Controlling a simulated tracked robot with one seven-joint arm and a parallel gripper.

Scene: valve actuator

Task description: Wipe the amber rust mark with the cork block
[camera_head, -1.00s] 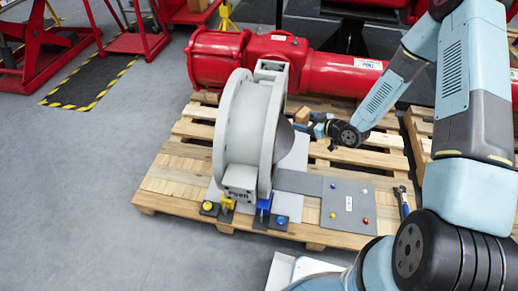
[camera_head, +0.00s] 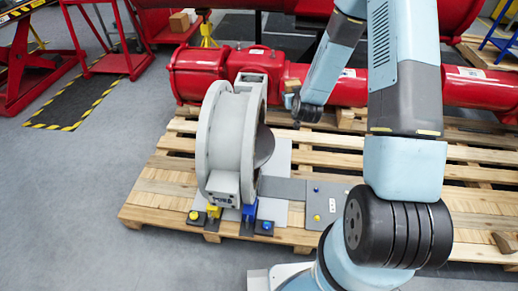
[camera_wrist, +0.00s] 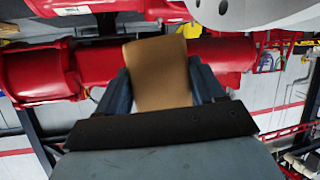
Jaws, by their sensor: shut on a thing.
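My gripper (camera_wrist: 158,84) is shut on the cork block (camera_wrist: 158,66), a plain brown block standing out between the two dark blue fingers in the wrist view. In the head view my gripper (camera_head: 293,102) is small, just right of the top of the grey valve (camera_head: 222,135), and the block is hard to make out there. The valve is a thick upright ring with a dark disc (camera_head: 264,146) showing on its right side. I cannot make out an amber rust mark in either view.
The valve stands on a wooden pallet (camera_head: 155,199). A grey panel (camera_head: 323,203) with coloured knobs lies to the right, partly behind my arm. A large red pump (camera_head: 213,75) lies behind.

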